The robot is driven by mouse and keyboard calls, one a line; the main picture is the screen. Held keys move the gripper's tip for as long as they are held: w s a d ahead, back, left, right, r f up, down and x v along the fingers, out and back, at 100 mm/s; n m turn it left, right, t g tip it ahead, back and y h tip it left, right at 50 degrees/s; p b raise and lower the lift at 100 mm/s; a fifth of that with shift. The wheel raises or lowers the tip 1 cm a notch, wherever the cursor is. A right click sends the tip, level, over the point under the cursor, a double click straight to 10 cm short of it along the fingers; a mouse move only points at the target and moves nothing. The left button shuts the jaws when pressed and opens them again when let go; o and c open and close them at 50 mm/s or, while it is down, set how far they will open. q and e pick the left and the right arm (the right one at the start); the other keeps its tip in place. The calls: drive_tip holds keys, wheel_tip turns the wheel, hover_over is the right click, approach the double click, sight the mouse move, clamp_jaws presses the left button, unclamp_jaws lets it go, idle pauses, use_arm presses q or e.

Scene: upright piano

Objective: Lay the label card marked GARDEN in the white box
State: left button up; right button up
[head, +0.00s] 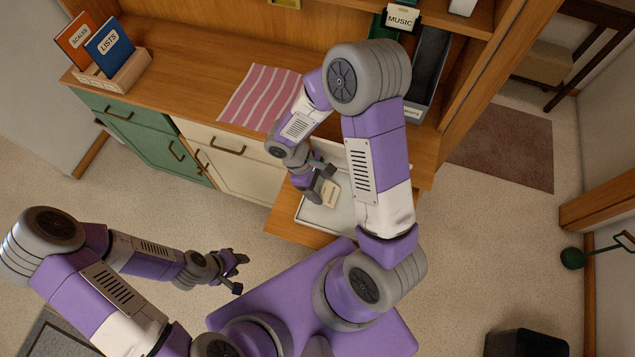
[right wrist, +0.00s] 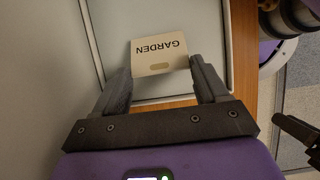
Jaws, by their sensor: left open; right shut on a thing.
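The cream label card marked GARDEN (right wrist: 158,62) sits between the two fingers of my right gripper (right wrist: 160,72), which is shut on it. The word reads upside down in the right wrist view. The card also shows in the head view (head: 330,194), at the fingertips of my right gripper (head: 321,189). The white box (head: 312,214) lies below the card, with a pale grey floor; my right arm hides part of it. I cannot tell whether the card touches the box floor. My left gripper (head: 238,272) is open and empty above the carpet.
The box stands on a wooden surface (head: 285,212) in front of the cabinet. A striped cloth (head: 262,95) and a holder with SCALES (head: 76,40) and LISTS (head: 108,44) books are on the top. A dark tray (head: 430,65) and a MUSIC card (head: 401,19) are behind my right arm.

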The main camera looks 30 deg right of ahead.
drive_tip(key=shift+f, duration=0.2)
drive_tip(key=o, duration=1.3)
drive_tip(key=p+v, duration=0.1)
drive_tip(key=v, duration=0.2)
drive_tip(key=shift+r, duration=0.2)
drive_tip(key=w+a, duration=0.2)
drive_tip(key=w, duration=0.1)
drive_tip(key=w+a, duration=0.5)
drive_tip(key=w, duration=0.1)
drive_tip(key=shift+a+f, duration=0.2)
drive_tip(key=shift+a, duration=0.15)
